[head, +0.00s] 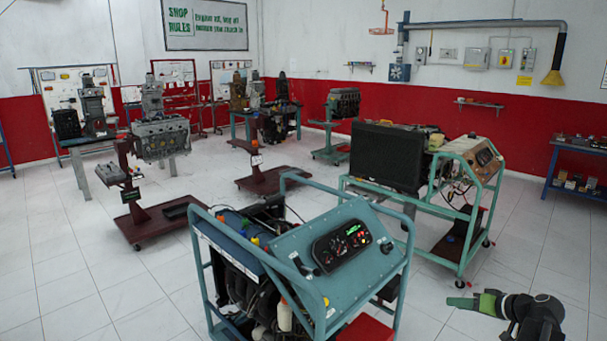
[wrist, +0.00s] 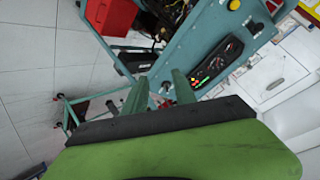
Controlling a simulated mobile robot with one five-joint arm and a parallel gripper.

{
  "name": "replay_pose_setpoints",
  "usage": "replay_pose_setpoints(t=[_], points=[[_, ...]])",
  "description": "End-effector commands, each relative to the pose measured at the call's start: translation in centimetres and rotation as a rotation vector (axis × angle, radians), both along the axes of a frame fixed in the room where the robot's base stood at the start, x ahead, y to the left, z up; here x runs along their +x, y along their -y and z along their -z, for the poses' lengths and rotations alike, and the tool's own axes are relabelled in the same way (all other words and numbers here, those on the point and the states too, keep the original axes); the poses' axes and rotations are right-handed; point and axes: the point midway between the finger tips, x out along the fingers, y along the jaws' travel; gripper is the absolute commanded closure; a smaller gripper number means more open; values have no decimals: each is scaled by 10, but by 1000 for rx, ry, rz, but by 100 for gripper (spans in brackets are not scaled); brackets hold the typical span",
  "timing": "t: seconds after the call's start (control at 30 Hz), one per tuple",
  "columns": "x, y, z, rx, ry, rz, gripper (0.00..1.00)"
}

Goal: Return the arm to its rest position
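My gripper (head: 462,302) is at the lower right of the head view, at the end of my dark arm, with its green fingers pointing left. It is over the white tiled floor, to the right of the teal engine trainer (head: 330,243) with the gauge panel. In the wrist view my gripper (wrist: 158,86) shows two green fingers with a gap between them, and nothing is held there. The teal trainer also shows beyond the fingers in the wrist view (wrist: 190,47), seen tilted. Most of my arm is outside the head view.
A second teal-framed trainer (head: 468,160) with a dark radiator (head: 387,157) stands behind. An engine on a dark red stand (head: 160,138) is at the left. A blue shelf table (head: 575,145) is at the right wall. Floor (head: 540,240) is clear between my gripper and that table.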

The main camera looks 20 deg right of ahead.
Motion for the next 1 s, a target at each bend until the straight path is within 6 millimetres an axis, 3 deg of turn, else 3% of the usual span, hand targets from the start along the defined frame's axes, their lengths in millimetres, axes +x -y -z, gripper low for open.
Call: replay_pose_setpoints(t=[0.27, 0.37, 0.53, 0.7, 0.8, 0.9, 1.0], points=[[50, -92, 28, 30, -165, -120, 67], [70, -144, 42, 31, -261, -179, 67], [94, -271, 73, -21, -502, -298, 67], [88, -390, 97, -164, -731, -366, 67], [78, -440, 103, -263, -818, -374, 67], [68, -474, 106, -347, -869, -370, 67], [62, -488, 107, -400, -894, -360, 67]])
